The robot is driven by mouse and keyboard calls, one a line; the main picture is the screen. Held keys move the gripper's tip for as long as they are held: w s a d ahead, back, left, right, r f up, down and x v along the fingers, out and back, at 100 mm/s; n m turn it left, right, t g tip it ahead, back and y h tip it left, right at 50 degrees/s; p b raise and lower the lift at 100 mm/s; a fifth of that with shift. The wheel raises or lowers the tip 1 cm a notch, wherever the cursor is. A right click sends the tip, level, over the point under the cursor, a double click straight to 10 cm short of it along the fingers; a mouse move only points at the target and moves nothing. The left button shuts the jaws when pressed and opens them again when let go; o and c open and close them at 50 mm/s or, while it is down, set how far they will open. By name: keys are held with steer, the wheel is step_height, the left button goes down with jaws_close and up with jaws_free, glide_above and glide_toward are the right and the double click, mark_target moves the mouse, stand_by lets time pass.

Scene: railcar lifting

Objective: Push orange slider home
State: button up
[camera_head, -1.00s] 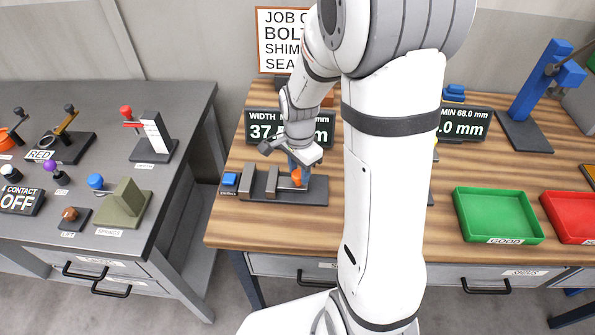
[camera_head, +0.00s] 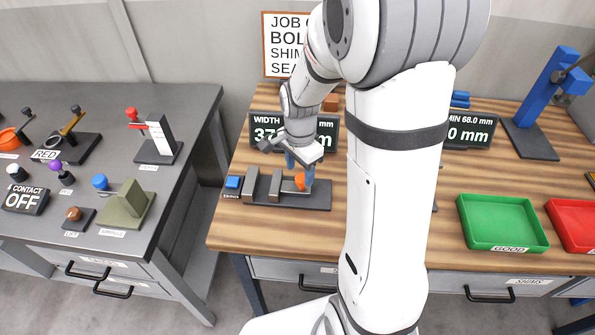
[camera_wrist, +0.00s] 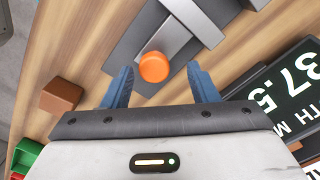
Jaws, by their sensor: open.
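The orange slider knob (camera_head: 300,181) sits on the grey slide fixture (camera_head: 262,205) at the front left of the wooden bench. In the wrist view the orange knob (camera_wrist: 154,67) lies in front of and between my gripper's spread blue fingers. My gripper (camera_head: 302,170) is open and stands right at the knob, just above the fixture base. The wrist view shows my gripper (camera_wrist: 160,88) with no contact on the knob that I can make out. Two upright grey blocks (camera_head: 250,183) stand left of the knob on the base.
A blue button (camera_head: 232,183) is at the fixture's left end. A width display (camera_head: 268,133) stands behind it, partly covered by my arm. A brown block (camera_wrist: 61,96) shows in the wrist view. Green (camera_head: 502,222) and red (camera_head: 575,222) trays are at right.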

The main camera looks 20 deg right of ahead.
mark_target(300, 177)
step_height(300, 177, up, 6)
steer(key=shift+r, duration=0.1)
stand_by(0.5)
steer(key=shift+s+r, duration=0.15)
steer(key=shift+r, duration=0.1)
steer(key=s+r+n+t, duration=0.1)
steer(key=s+r+n, duration=0.2)
steer(key=s+n, duration=0.3)
steer(key=s+a+r+n+t, duration=0.1)
steer(key=s+r+n+t, duration=0.1)
steer(key=s+r+n, duration=0.2)
steer(key=s+n, duration=0.3)
steer(key=s, duration=0.2)
steer(key=shift+s+a, duration=0.2)
